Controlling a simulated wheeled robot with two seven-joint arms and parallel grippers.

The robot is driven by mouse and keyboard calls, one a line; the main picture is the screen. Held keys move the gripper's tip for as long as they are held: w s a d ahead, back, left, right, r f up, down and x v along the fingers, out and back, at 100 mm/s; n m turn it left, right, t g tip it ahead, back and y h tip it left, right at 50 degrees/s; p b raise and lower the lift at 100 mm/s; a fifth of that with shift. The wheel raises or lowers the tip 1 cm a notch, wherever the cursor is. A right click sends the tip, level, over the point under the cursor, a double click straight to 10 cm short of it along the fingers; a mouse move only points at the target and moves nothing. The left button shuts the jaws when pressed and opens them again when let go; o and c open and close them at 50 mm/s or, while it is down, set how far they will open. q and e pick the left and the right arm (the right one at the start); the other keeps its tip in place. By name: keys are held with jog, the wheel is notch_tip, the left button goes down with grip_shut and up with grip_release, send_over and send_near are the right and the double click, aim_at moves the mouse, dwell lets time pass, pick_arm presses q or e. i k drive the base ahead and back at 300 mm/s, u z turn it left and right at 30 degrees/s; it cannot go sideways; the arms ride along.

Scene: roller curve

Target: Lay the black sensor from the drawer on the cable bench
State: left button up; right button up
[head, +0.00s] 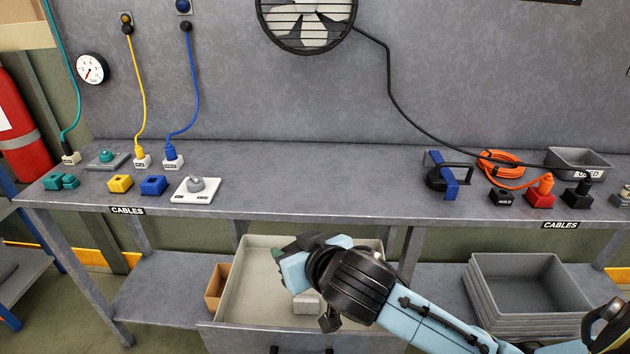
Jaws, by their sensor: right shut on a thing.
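The cable bench (300,195) is a long grey table with two CABLES labels on its front edge. Below it, a pale drawer (232,300) is pulled open. My right gripper (302,252) reaches in from the lower right and is over the drawer. It is shut on a small dark thing (303,240), apparently the black sensor, mostly hidden by the gripper. A bit of green (278,253) shows beside it; I cannot tell what it belongs to. A small pale box (306,303) lies in the drawer, partly behind my arm. My left gripper is out of view.
The middle bench top is clear. Grey crates (525,290) stand below right.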

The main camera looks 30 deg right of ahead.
aim_at(304, 175)
jog(key=u, duration=0.3)
jog(key=i, duration=1.05)
jog(key=z, duration=0.45)
